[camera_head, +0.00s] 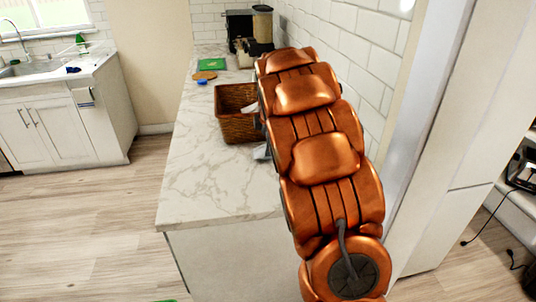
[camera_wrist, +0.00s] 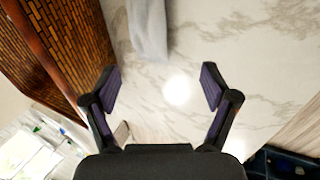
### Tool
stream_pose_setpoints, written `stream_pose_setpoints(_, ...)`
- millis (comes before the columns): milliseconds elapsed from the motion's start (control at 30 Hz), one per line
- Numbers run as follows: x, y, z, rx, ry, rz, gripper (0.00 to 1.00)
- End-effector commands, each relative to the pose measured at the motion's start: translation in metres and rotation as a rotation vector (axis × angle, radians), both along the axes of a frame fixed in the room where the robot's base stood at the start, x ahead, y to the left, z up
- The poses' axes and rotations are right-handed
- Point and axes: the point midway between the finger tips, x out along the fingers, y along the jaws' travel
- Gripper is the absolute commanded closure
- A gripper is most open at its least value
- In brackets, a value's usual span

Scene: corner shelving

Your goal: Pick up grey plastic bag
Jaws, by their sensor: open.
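A grey, soft-looking item, which appears to be the grey plastic bag (camera_wrist: 150,32), lies on the marble counter at the top of the wrist view, cut off by the frame edge. In the head view a small grey-white piece (camera_head: 261,152), likely the same bag, shows beside my arm; the rest is hidden behind the arm. My gripper (camera_wrist: 160,87) is open and empty over the counter, its fingers apart. The bag lies beyond the fingertips, not between them. In the head view my arm hides the gripper.
A brown wicker basket (camera_head: 237,112) stands on the marble counter (camera_head: 205,190), close by the bag; its wall (camera_wrist: 65,35) fills the wrist view's upper left. A coffee machine (camera_head: 240,30), green item (camera_head: 212,64) and round wooden board (camera_head: 204,76) are farther back. The counter's near left is clear.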

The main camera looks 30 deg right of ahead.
Motion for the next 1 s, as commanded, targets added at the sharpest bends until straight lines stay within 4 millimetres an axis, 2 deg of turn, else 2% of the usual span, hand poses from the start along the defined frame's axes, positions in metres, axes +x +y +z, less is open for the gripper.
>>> stream_pose_setpoints(100,0.009,-0.011,-0.006,-0.023,-0.006,0.035,0.15)
stream_pose_setpoints(200,0.014,-0.014,-0.009,-0.031,-0.010,0.048,0.15)
stream_pose_setpoints(567,0.025,-0.017,-0.033,-0.031,-0.008,0.050,0.15)
stream_pose_setpoints(1000,0.045,-0.020,-0.071,-0.031,-0.008,0.048,0.15)
